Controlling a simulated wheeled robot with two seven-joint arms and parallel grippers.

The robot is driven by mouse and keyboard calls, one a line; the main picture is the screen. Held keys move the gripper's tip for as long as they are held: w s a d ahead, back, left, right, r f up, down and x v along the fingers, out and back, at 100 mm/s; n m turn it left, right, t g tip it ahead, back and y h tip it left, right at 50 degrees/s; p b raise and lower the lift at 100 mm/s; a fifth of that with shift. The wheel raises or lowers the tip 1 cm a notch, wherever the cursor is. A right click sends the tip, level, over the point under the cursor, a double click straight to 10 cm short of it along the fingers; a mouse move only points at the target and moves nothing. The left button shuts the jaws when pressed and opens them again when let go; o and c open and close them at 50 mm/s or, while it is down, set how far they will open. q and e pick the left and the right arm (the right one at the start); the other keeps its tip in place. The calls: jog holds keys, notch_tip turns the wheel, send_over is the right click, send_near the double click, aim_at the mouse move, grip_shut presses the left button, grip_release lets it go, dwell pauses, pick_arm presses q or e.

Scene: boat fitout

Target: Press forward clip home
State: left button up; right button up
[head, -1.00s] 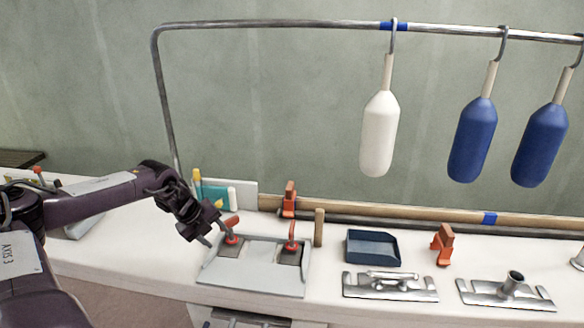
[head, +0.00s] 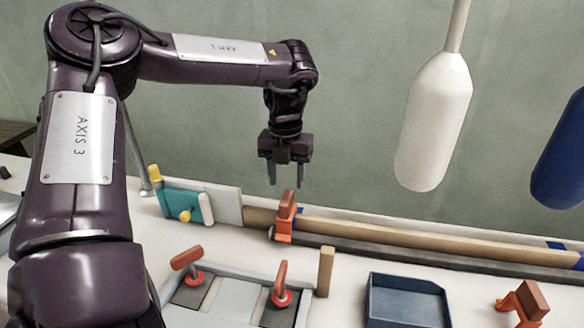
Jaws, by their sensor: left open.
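A second orange clip (head: 524,302) stands on the bench at the right, apart from the pole. The view does not show which is the forward one. My left gripper (head: 287,178) points down just above the clip at the pole, its two fingers apart and nothing between them. Whether they touch the clip is unclear. My right gripper is out of view.
A grey plate with two red-handled levers (head: 281,284) lies in front, with a wooden peg (head: 325,270) and a dark blue tray (head: 405,300) beside it. A white fender (head: 433,130) and a blue fender (head: 562,160) hang at the right. A teal item (head: 180,204) stands left of the clip.

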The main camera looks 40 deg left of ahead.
aim_at(286, 198)
pick_arm(q)
jog(key=shift+f, duration=0.45)
notch_tip(286, 198, down, 7)
jog(key=shift+s+r, duration=0.1)
jog(key=shift+r, duration=0.1)
grip_shut()
dwell(0.5)
jog(key=shift+s+f+b, duration=0.15)
jog(key=shift+f+b, duration=0.5)
dwell(0.5)
